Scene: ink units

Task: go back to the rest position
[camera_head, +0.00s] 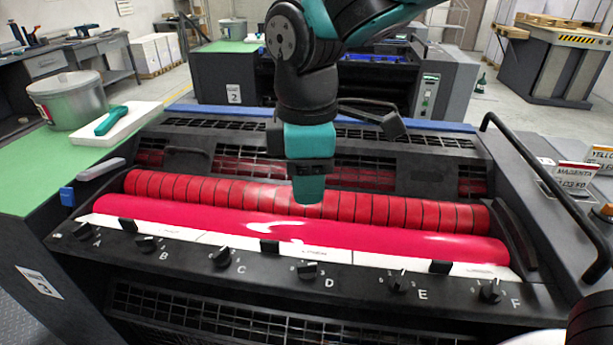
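My arm reaches down from the top of the head view, in teal and black. Its end, my gripper (308,190), hangs over the ink unit (440,172), in front of the red ribbed roller (225,191). The fingers cannot be made out, so whether it is open or shut does not show. I see nothing clearly held in it. A smooth magenta roller (400,237) lies just below and nearer. Whether my gripper touches the red roller cannot be told from this angle.
A row of black knobs lettered A to F, including knob D (307,271), lines the front ledge. A black rail (550,190) rises at right. At left, a bucket (68,99) and a white tray (118,124) with a teal-handled tool stand on a green top. Another unit stands behind.

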